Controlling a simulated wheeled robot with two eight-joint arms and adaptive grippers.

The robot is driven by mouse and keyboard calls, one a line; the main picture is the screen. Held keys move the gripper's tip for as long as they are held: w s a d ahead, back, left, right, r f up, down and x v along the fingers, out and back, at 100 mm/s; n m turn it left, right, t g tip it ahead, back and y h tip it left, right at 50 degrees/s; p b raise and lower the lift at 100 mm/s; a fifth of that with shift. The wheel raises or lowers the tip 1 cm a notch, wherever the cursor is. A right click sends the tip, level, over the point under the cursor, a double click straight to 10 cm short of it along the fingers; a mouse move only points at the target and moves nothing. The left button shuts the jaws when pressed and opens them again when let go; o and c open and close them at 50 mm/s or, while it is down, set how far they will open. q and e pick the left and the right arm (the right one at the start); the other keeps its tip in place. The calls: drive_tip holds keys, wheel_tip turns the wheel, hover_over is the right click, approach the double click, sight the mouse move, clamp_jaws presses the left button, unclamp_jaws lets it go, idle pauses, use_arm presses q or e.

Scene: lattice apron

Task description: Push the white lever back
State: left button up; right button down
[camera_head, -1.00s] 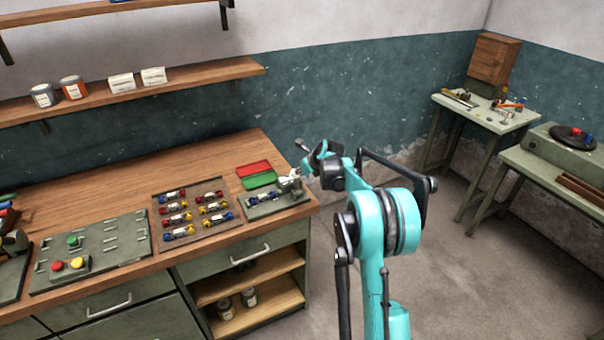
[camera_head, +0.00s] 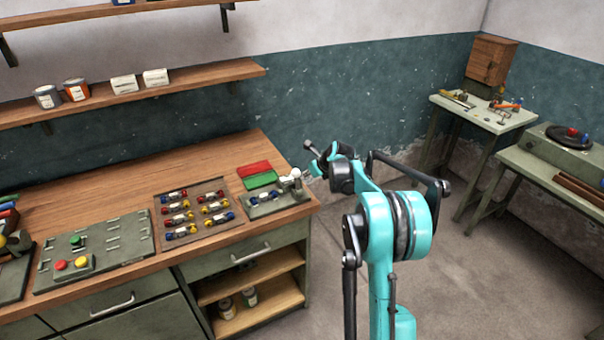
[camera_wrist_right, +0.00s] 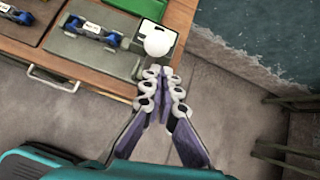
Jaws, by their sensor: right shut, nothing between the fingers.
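The white lever's round knob (camera_head: 295,173) stands at the right end of a small grey fixture (camera_head: 264,205) on the workbench's right corner. In the right wrist view the white knob (camera_wrist_right: 158,43) is just beyond my fingertips. My right gripper (camera_head: 309,173) is at the bench's right edge, just right of the knob. In the right wrist view my right gripper (camera_wrist_right: 161,73) is shut and empty, its fingers together. I cannot tell whether the tips touch the knob. The lever's shaft is mostly hidden below the knob. My left gripper is out of view.
A green tray (camera_head: 261,179) and a red tray (camera_head: 254,168) lie behind the fixture. A panel with several coloured parts (camera_head: 195,213) lies to its left. Open floor (camera_head: 480,270) lies right of the wooden workbench (camera_head: 130,185).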

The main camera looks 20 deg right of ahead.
use_arm(q)
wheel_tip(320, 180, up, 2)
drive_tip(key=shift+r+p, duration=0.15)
drive_tip(key=shift+p, duration=0.8)
use_arm(e)
wheel_tip(320, 180, up, 10)
drive_tip(key=shift+s+d, duration=0.15)
drive_tip(key=shift+s, duration=0.05)
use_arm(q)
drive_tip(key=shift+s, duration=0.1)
use_arm(e)
drive_tip(key=shift+r, duration=0.1)
